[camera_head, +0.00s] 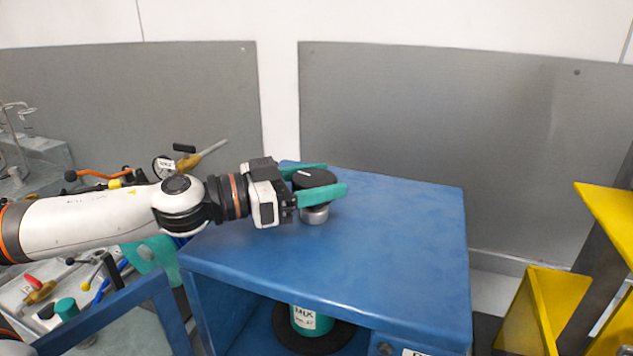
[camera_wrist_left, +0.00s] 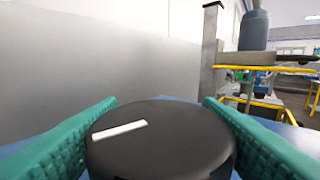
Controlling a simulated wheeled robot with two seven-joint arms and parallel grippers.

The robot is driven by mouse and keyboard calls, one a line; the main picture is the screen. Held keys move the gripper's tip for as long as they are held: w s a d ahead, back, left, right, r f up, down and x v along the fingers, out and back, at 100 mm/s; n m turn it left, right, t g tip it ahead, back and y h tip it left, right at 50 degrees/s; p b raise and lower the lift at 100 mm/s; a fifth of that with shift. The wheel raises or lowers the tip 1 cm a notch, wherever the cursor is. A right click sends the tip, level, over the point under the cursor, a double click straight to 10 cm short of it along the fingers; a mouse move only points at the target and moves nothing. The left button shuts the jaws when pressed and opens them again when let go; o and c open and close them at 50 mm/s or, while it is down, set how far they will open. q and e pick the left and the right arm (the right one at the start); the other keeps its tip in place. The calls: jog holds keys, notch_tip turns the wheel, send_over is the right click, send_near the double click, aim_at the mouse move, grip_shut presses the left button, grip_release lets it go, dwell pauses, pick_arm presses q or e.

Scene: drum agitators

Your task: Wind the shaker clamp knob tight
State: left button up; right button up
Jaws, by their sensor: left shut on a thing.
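The shaker clamp knob (camera_head: 315,179) is a round black knob with a white line on its top. It sits on a short silver collar (camera_head: 314,214) on top of the blue shaker cabinet (camera_head: 400,222). My left gripper (camera_head: 335,180) comes in from the left, level with the knob, its two teal fingers on either side of it and shut on it. In the left wrist view the knob (camera_wrist_left: 160,150) fills the space between the fingers, and its white mark slants slightly. My right gripper is not in view.
Under the cabinet top, a teal can (camera_head: 311,320) with a white label stands on a dark round plate. A bench with pipes and valves (camera_head: 60,290) is at the left. Yellow metal structures (camera_head: 545,310) stand at the right. Grey panels (camera_head: 400,130) are behind. The cabinet top right of the knob is clear.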

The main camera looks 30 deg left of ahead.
pick_arm(q)
jog(key=shift+f+m+g+h, duration=0.15)
jog(key=shift+m+g+h, duration=0.35)
jog(key=shift+h, duration=0.1)
jog(key=shift+m+g+h+b, duration=0.3)
jog(key=shift+m+g+h, duration=0.1)
jog(key=shift+h, duration=0.1)
jog(key=shift+d+r+m+g+h+p, duration=0.1)
jog(key=shift+r+m+g+h+p, duration=0.1)
jog(key=shift+m+g+h+p, duration=0.55)
jog(key=m+g+h+p, duration=0.1)
jog(key=m+g+p, duration=0.1)
jog(key=g+p, duration=0.1)
jog(key=m+g+h+p, duration=0.2)
jog(key=g+p, duration=0.1)
jog(key=shift+s+r, duration=0.1)
jog(key=shift+r, duration=0.05)
jog(key=shift+s+f+m+g+h+p, duration=0.1)
jog(key=shift+f+m+g+h+p, duration=0.1)
jog(key=shift+m+g+p, duration=0.35)
jog(key=shift+f+m+g+h+p, duration=0.15)
jog(key=shift+m+g+p, duration=0.15)
jog(key=shift+g+p, duration=0.3)
jog(key=o, duration=1)
jog(key=shift+d, duration=0.15)
jog(key=shift+c, duration=0.2)
